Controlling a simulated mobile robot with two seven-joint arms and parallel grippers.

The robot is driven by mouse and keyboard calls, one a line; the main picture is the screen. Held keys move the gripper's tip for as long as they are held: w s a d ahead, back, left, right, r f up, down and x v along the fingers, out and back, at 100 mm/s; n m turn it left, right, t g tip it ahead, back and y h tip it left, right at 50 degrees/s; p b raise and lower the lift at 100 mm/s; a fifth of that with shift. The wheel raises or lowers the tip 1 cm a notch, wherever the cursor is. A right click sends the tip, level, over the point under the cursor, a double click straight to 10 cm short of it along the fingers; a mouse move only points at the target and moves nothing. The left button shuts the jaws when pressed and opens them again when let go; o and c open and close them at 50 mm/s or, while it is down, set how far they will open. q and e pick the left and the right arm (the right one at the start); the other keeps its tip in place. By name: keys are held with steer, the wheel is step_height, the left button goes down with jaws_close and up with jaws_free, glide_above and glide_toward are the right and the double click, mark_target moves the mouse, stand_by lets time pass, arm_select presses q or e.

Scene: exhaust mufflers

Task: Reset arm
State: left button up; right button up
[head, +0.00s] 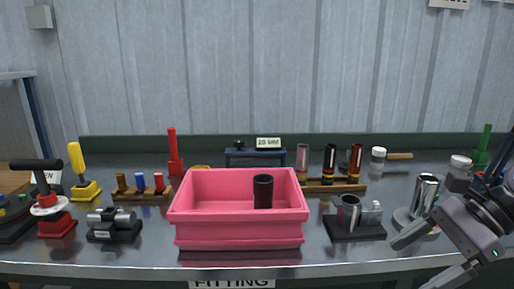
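My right gripper (412,264) comes in from the right at the front edge of the workbench. Its two fingers are spread apart with nothing visible between them, and the lower finger runs out of the bottom of the picture. My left arm and gripper do not show. A pink bin (240,236) stands in the middle of the bench, left of my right gripper. A black cylinder (263,192) stands upright inside the bin; its lower end is hidden by the front wall.
Near my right gripper are a shiny metal cylinder (425,192) and a black fixture (356,229) with metal parts. A rack (335,187) of upright tubes stands behind. Red (56,224) and yellow (86,190) tools stand left. Some bare bench shows between the bin and black fixture.

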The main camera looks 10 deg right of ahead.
steer(key=d+f+m+t+h+p, duration=0.15)
steer(key=f+m+t, duration=0.5)
steer(key=m, duration=0.95)
steer(key=d+f+m+t+h+p, duration=0.1)
steer(key=d+f+m+t+p, duration=0.15)
steer(key=f+m+t, duration=0.85)
steer(key=s+a+f+m+g+h+p, duration=0.1)
steer(key=s+a+f+m+g, duration=0.2)
steer(key=a+m, duration=0.2)
steer(key=s+a+f+m+g+h+p, duration=0.1)
steer(key=s+a+f+m+g, duration=0.2)
steer(key=m, duration=0.8)
steer(key=s+a+f+m+g+h+p, duration=0.1)
steer(key=s+a+f+m+g+h, duration=0.1)
steer(key=a+m, duration=0.5)
steer(key=shift+s+f+m+g+p, duration=0.3)
steer(key=shift+s+f+m+g, duration=0.25)
steer(key=shift+s+m+g, duration=0.15)
steer(key=shift+s, duration=0.1)
